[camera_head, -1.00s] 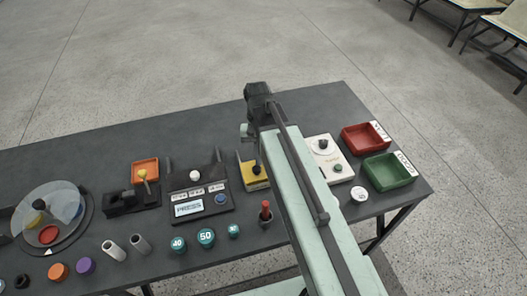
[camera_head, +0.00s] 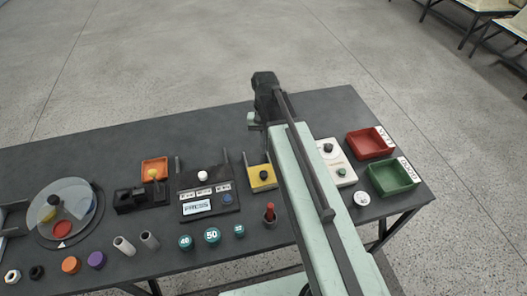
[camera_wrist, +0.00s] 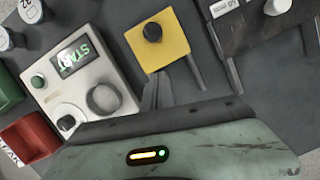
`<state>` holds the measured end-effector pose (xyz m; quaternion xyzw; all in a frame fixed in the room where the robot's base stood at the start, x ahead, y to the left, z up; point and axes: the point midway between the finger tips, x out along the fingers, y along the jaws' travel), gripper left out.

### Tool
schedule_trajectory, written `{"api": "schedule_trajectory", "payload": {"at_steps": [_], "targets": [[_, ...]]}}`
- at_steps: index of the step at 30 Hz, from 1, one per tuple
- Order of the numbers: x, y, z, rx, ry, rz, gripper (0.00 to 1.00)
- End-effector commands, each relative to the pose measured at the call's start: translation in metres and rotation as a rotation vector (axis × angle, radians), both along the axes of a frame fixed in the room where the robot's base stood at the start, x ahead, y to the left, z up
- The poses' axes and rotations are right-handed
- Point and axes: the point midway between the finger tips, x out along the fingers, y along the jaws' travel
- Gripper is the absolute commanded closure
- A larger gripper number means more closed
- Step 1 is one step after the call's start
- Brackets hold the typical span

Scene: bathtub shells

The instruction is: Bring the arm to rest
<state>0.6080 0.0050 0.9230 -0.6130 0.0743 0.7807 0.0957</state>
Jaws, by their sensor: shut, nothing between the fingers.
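My arm reaches out over the dark table (camera_head: 110,150) in the head view, its pale green link crossing the right half of the table. My gripper (camera_wrist: 158,92) shows in the wrist view, its dark fingers together with nothing between them. In the head view the wrist end is the dark block (camera_head: 265,90) near the table's far edge, and the fingers are hard to make out there. The gripper is above the table beside a yellow block with a black knob (camera_wrist: 160,45), and appears apart from it.
A white device with a lit display (camera_wrist: 75,85), a red tray (camera_head: 370,142) and a green tray (camera_head: 390,178) stand right of the arm. A press panel (camera_head: 208,195), several teal weights (camera_head: 212,236) and a domed turntable (camera_head: 65,212) are left. Chairs (camera_head: 475,20) stand beyond on open floor.

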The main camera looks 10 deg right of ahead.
Motion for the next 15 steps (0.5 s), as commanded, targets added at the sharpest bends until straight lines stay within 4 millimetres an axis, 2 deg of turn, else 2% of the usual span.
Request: {"api": "schedule_trajectory", "payload": {"at_steps": [1,6,9,13,15], "targets": [[0.004,-0.001,0.025,0.000,0.000,0.000,1.00],[0.012,-0.003,0.055,0.000,-0.001,0.000,1.00],[0.014,-0.003,0.062,-0.001,-0.001,0.000,1.00],[0.015,-0.002,0.060,-0.001,-0.002,0.002,1.00],[0.003,0.000,0.059,-0.002,-0.004,0.008,1.00]]}}
